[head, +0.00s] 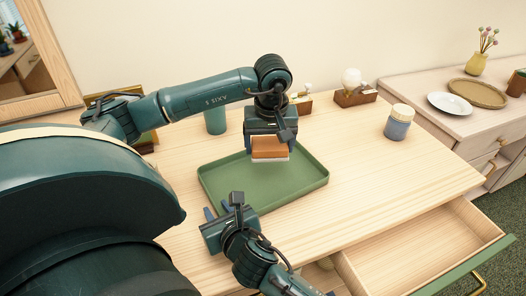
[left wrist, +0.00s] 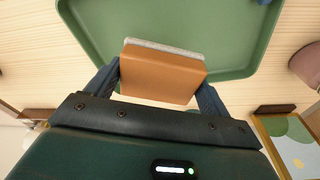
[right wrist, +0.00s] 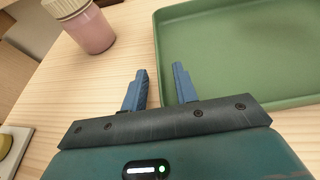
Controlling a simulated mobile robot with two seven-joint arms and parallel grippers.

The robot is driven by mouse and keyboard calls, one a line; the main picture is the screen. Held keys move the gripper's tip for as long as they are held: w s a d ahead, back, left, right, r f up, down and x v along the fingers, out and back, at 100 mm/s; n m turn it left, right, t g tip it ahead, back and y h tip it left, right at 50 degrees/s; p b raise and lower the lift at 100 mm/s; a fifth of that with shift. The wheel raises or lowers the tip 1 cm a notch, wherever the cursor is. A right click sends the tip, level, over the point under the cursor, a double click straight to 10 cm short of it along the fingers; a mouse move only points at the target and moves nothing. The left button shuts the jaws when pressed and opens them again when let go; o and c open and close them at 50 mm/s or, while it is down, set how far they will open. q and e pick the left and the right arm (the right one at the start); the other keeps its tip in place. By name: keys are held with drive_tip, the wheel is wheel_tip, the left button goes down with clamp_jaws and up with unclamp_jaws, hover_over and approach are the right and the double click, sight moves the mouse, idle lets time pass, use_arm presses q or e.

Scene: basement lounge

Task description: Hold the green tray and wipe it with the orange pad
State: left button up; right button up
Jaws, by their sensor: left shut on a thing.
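The green tray (head: 310,183) lies flat on the light wooden table. The orange pad (head: 268,145), with a pale underside layer, is held in my left gripper (head: 269,150) over the far part of the tray. In the left wrist view the pad (left wrist: 162,74) sits between both fingers; I cannot tell whether it touches the tray. My right gripper (head: 216,210) is at the tray's near left corner. In the right wrist view its blue fingers (right wrist: 160,85) are apart with nothing gripped, close to the tray's side wall (right wrist: 160,60).
A blue jar with a cream lid (head: 399,122) stands right of the tray. A green cup (head: 215,121) and wooden holders (head: 355,97) are at the back. An open drawer (head: 420,250) juts out at the front right.

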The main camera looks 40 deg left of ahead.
drive_tip(key=v, duration=1.1)
